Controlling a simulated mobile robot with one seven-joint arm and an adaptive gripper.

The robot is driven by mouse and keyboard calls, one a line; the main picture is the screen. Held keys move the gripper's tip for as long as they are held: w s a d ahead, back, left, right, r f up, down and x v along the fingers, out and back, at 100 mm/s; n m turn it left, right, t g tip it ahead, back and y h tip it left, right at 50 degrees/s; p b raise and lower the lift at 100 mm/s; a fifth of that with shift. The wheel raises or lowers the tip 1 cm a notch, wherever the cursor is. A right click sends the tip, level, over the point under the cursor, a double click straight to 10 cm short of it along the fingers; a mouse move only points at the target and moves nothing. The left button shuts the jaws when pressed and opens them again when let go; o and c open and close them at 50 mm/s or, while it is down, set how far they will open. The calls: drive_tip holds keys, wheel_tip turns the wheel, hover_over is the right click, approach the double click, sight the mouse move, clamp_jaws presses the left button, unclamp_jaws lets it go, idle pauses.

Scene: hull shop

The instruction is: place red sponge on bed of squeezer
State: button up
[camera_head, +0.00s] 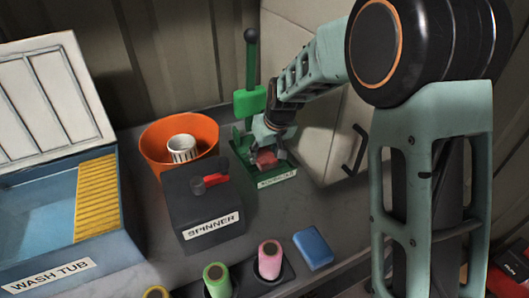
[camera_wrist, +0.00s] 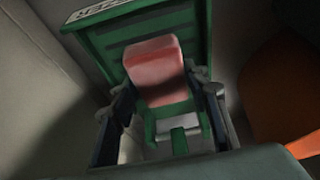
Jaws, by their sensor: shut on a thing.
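The red sponge (camera_head: 266,160) is at the green squeezer (camera_head: 249,100), low over its bed (camera_head: 277,178). In the wrist view the red sponge (camera_wrist: 152,62) lies between the two fingers of my gripper (camera_wrist: 160,105), with the green bed (camera_wrist: 108,38) behind it. My gripper (camera_head: 267,150) points down at the squeezer and is shut on the sponge. I cannot tell whether the sponge touches the bed. The squeezer's upright lever with a black knob stands behind my gripper.
A black spinner box (camera_head: 205,200) with a red handle stands left of the squeezer. An orange bucket (camera_head: 160,133) with a white cup is behind it. The wash tub (camera_head: 60,235) is far left. A blue sponge (camera_head: 313,247) and coloured rolls (camera_head: 270,258) are in front.

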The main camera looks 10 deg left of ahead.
drive_tip(key=o, duration=0.7)
drive_tip(key=shift+f, duration=0.15)
drive_tip(key=o, duration=0.5)
drive_tip(key=shift+r, duration=0.55)
drive_tip(key=v, duration=1.1)
drive_tip(key=shift+s+d+r, duration=0.15)
drive_tip(key=shift+d, duration=0.05)
